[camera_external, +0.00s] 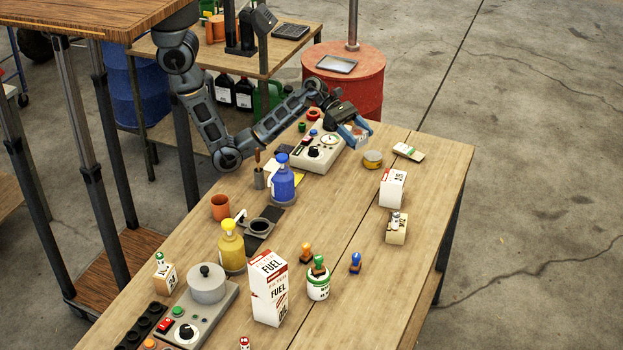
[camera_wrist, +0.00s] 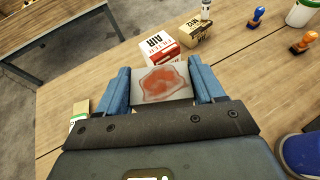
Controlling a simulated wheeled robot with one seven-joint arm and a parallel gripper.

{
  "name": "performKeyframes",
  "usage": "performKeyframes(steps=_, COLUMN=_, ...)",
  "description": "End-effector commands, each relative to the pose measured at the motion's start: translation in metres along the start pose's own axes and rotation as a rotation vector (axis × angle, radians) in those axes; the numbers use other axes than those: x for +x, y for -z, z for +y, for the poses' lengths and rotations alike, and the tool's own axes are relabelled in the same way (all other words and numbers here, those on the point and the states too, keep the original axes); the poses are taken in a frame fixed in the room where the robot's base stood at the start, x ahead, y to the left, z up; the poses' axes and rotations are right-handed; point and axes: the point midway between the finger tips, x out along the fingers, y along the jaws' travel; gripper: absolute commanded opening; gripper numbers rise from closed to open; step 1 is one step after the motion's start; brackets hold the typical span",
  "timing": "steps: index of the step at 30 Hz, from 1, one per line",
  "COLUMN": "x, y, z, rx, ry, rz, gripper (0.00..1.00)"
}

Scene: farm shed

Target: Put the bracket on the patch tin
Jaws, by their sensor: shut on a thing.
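My gripper (camera_external: 356,136) has blue fingers and is above the far part of the workbench. In the wrist view my gripper (camera_wrist: 163,88) is shut on a pale, flat-faced piece with a rusty red patch, which I take to be the bracket (camera_wrist: 164,83). In the external view the bracket (camera_external: 361,132) shows only partly between the fingers. A small round yellowish tin, likely the patch tin (camera_external: 372,159), stands on the bench just below and right of the gripper, apart from it. I cannot see this tin in the wrist view; the gripper may hide it.
A grey control box (camera_external: 318,148) lies left of the gripper. A white and red filter box (camera_external: 393,188) and a tan box (camera_external: 397,228) stand nearer the camera. A small pale pack (camera_external: 408,152) lies right of the tin. A blue bottle (camera_external: 283,183) stands to the left.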

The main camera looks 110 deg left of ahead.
Motion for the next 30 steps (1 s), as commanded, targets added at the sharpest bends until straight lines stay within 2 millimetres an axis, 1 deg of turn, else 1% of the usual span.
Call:
performKeyframes(steps=12, x=0.004, y=0.051, z=0.081, rx=-0.005, ry=-0.001, rz=0.0, gripper=0.34)
performKeyframes(steps=15, x=0.005, y=0.061, z=0.096, rx=-0.004, ry=-0.001, rz=0.0, gripper=0.34)
performKeyframes(steps=18, x=0.006, y=0.067, z=0.106, rx=-0.003, ry=0.0, rz=0.0, gripper=0.34)
performKeyframes(steps=23, x=0.007, y=0.073, z=0.11, rx=-0.002, ry=0.0, rz=0.0, gripper=0.34)
performKeyframes(steps=26, x=0.011, y=0.083, z=0.11, rx=-0.004, ry=0.001, rz=0.001, gripper=0.34)
performKeyframes(steps=30, x=0.019, y=0.101, z=0.11, rx=-0.004, ry=0.001, rz=0.002, gripper=0.34)
